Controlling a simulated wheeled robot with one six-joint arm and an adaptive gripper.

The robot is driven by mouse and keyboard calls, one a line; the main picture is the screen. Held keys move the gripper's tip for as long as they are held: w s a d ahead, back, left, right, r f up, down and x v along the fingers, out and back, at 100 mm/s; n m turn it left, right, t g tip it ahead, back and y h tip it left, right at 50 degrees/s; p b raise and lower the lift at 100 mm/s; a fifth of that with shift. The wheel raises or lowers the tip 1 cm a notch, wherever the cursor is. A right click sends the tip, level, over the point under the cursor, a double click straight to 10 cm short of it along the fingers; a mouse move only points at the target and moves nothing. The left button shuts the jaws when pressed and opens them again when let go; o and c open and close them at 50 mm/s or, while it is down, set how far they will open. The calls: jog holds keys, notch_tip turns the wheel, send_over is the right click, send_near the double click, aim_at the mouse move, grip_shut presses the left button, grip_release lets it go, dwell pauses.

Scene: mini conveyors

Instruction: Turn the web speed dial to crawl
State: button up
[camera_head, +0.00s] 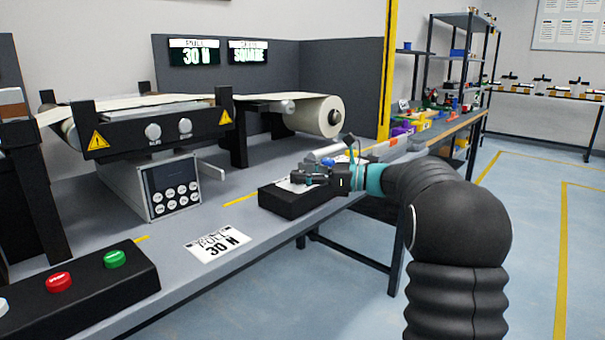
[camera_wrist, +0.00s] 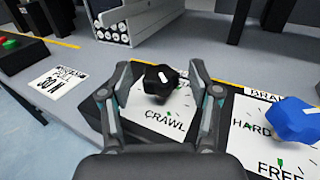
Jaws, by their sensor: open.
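The web speed dial is a black knob (camera_wrist: 158,84) with a short white mark, on a white plate (camera_wrist: 140,108) that reads CRAWL at its near edge. The mark lies on the knob's upper right part, away from the word CRAWL. The plate's other labels are hidden. My gripper (camera_wrist: 161,70) is open, one finger on each side of the knob; I cannot tell whether they touch it. In the head view my gripper (camera_head: 312,178) is over the black dial box (camera_head: 290,202) and hides most of the knob.
A blue knob (camera_wrist: 292,120) on a plate reading HARD and FREE is close to the right. A card reading PULL 30 N (camera_head: 217,244) lies on the bench. A button box (camera_head: 90,292) and keypad unit (camera_head: 172,190) stand left. A paper roll (camera_head: 318,117) is behind.

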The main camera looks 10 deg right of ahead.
jog(key=v, duration=1.2)
jog(key=shift+w+a, duration=0.1)
notch_tip(320, 180, down, 10)
jog(key=n+h, duration=0.3)
jog(key=h, duration=0.1)
jog(key=s+a+f+n+g+h, duration=0.2)
jog(key=s+f+n+g+h, duration=0.25)
jog(key=s+f, duration=0.35)
jog(key=s+a+n+t+h, duration=0.1)
jog(key=s+a+n+h, duration=0.3)
jog(key=s, duration=0.9)
jog(key=s+a+r+n+h, duration=0.1)
jog(key=s+a+n+h, duration=0.2)
jog(key=s+n, duration=0.8)
jog(key=s+a, duration=0.1)
jog(key=s, duration=0.2)
jog(key=shift+a+r+t+h, duration=0.25)
jog(key=shift+t+h, duration=0.1)
jog(key=shift+s+a+r+n, duration=0.15)
jog(key=shift+a+r+n, duration=0.1)
jog(key=shift+a+n, duration=0.2)
jog(key=shift+c, duration=0.2)
